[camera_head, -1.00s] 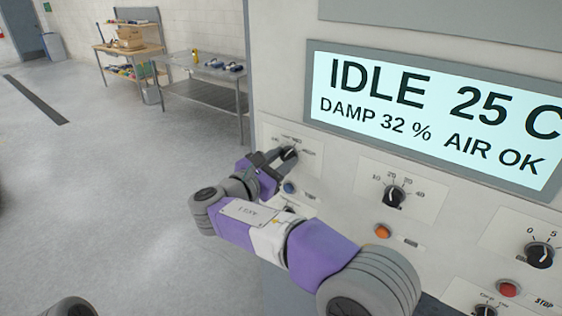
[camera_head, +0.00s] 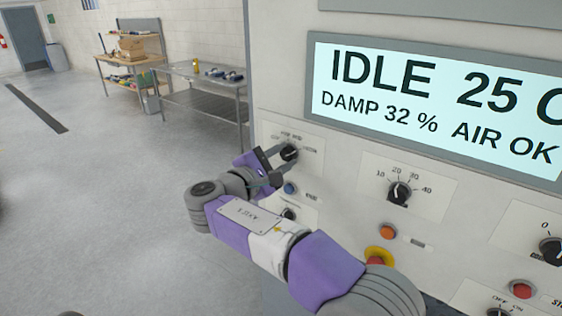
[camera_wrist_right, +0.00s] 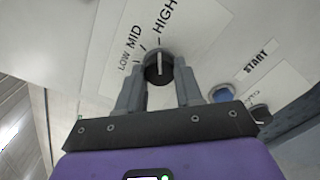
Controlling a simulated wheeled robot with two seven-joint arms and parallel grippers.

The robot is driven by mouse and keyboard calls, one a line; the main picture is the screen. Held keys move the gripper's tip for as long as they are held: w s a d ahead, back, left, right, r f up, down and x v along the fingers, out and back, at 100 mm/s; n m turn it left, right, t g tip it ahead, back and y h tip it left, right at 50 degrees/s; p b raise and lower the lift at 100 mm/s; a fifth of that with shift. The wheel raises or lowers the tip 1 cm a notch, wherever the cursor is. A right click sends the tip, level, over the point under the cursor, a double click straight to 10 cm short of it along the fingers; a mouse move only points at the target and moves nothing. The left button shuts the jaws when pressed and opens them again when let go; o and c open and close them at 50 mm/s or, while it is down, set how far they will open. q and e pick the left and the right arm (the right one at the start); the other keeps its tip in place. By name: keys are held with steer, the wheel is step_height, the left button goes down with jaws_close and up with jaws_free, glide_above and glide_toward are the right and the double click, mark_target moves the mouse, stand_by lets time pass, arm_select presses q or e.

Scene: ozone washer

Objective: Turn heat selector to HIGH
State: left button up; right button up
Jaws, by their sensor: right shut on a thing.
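The heat selector (camera_head: 289,152) is a small dark round knob on a white label plate at the left of the machine's panel. In the right wrist view the knob (camera_wrist_right: 152,72) has a white pointer line aimed upward, toward the HIGH side of the LOW, MID and HIGH labels. My right gripper (camera_head: 276,160) is at the knob. In the right wrist view its fingers (camera_wrist_right: 158,80) sit on both sides of the knob, shut on it. My left gripper is not in view.
A blue button (camera_head: 290,188) and another dark knob (camera_head: 289,213) sit just below the selector. A dial marked 10 to 40 (camera_head: 399,193) and an orange button (camera_head: 387,231) are to the right. The display (camera_head: 430,105) reads IDLE. Open floor lies left.

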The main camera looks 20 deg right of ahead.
stand_by(0.4)
steer(key=o, duration=1)
steer(key=shift+o, duration=0.2)
steer(key=v, duration=0.7)
steer(key=shift+s+a, duration=0.2)
steer(key=shift+a, duration=0.05)
